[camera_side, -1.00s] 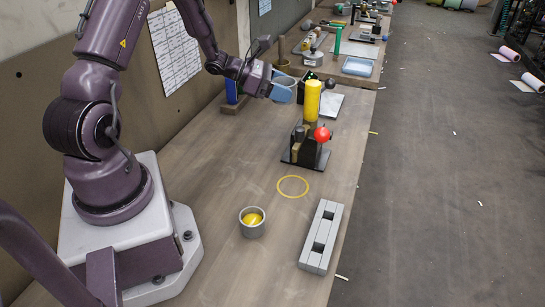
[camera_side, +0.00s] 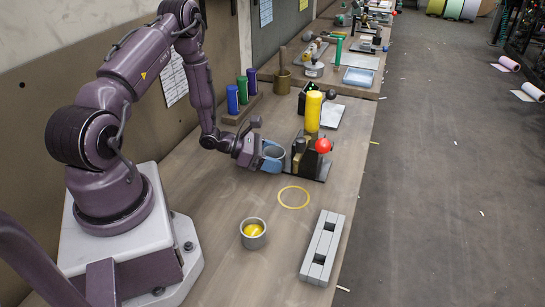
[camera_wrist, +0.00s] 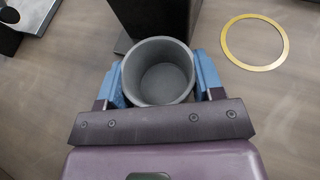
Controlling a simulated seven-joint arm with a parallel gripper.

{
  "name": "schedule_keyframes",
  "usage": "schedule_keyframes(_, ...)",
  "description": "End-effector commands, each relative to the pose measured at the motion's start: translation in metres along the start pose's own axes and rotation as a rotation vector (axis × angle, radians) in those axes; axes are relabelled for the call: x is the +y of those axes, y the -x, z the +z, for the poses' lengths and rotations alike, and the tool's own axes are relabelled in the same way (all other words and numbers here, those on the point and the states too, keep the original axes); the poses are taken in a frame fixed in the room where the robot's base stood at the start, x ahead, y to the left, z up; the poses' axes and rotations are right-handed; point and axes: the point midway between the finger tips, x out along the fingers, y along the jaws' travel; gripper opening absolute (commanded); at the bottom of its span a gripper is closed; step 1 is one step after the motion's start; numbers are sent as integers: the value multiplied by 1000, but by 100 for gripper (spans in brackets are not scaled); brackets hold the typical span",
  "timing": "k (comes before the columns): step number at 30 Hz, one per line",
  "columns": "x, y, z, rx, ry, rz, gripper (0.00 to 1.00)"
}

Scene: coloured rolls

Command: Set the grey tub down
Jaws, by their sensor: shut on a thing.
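The grey tub (camera_side: 275,153) is upright and empty, held between the blue fingers of my gripper (camera_side: 271,158). In the wrist view the tub (camera_wrist: 158,84) shows from above, with a blue finger on either side of it, and my gripper (camera_wrist: 162,82) is shut on it. The tub is beside the black stand with the red ball (camera_side: 323,146). Its base is hidden, so I cannot tell how high it is above the bench. A flat yellow ring (camera_side: 293,197) lies on the bench nearer the camera; it also shows in the wrist view (camera_wrist: 228,47), right of the tub.
A second grey tub (camera_side: 253,242) with yellow inside stands on the bench (camera_side: 215,270). A grey slotted block (camera_side: 322,248) lies at the right edge. A yellow roll (camera_side: 313,112) stands upright by the stand. Blue, green and purple rolls (camera_side: 242,90) stand in a rack behind.

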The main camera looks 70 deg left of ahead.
Motion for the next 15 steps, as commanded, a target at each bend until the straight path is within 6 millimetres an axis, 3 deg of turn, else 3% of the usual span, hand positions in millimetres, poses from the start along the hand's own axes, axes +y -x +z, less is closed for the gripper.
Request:
schedule_keyframes(9, 0, -1, -2, -1, 0, 0, 36)
schedule_keyframes(10, 0, -1, -3, 0, 0, 0, 63)
schedule_keyframes(13, 0, -1, -2, 0, 0, 0, 86)
schedule_keyframes(15, 0, -1, -2, 0, 0, 0, 87)
